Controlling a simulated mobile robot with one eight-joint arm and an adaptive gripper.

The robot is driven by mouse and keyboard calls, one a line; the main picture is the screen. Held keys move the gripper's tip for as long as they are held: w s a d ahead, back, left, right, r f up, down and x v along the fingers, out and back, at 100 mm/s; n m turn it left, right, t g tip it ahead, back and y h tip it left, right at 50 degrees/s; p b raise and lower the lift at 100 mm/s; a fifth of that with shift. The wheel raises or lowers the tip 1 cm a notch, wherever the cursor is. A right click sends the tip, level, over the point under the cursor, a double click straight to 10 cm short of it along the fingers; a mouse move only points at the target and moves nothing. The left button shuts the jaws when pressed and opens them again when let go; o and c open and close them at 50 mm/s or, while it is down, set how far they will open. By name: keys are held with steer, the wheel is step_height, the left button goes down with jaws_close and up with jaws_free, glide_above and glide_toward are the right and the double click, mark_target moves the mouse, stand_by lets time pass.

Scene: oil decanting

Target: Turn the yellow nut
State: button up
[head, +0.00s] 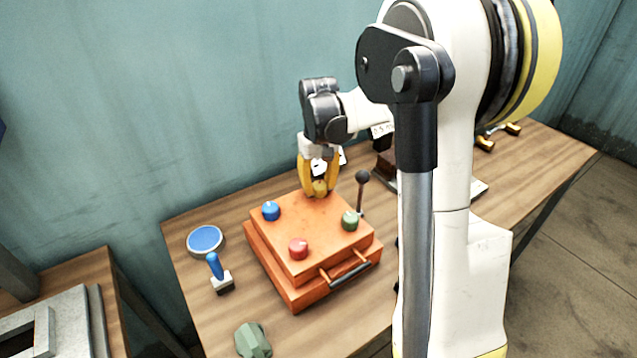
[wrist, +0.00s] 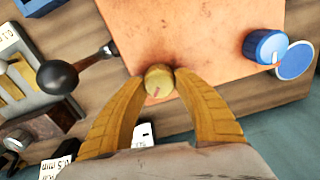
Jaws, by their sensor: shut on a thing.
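The yellow nut (head: 320,188) sits on top of an orange box (head: 290,238), near its back corner. It also shows in the wrist view (wrist: 158,82), with a small red mark on its top. My gripper (head: 319,186) reaches down over it with yellow fingers. In the wrist view my gripper (wrist: 160,84) has its two fingertips closed against opposite sides of the nut. Part of the nut's sides is hidden by the fingertips.
The box top also carries a blue knob (head: 271,211), a red knob (head: 298,249) and a green knob (head: 350,220). A black-knobbed lever (head: 362,180) stands close beside the box. A blue-handled tool (head: 217,270), a blue disc (head: 205,240) and a green object (head: 253,340) lie left.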

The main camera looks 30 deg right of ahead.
steer(key=m, duration=0.4)
steer(key=shift+d+m+p, duration=0.1)
steer(key=shift+m+p, duration=0.2)
steer(key=shift+p, duration=0.1)
steer(key=m, duration=0.3)
steer(key=shift+s+m+p, duration=0.1)
steer(key=shift+m+p, duration=0.2)
steer(key=m, duration=0.3)
steer(key=shift+m, duration=0.3)
steer(key=shift+s+m+p, duration=0.1)
steer(key=shift+m+p, duration=0.25)
steer(key=shift+m, duration=1.45)
steer(key=o, duration=1.2)
steer(key=shift+d, duration=0.1)
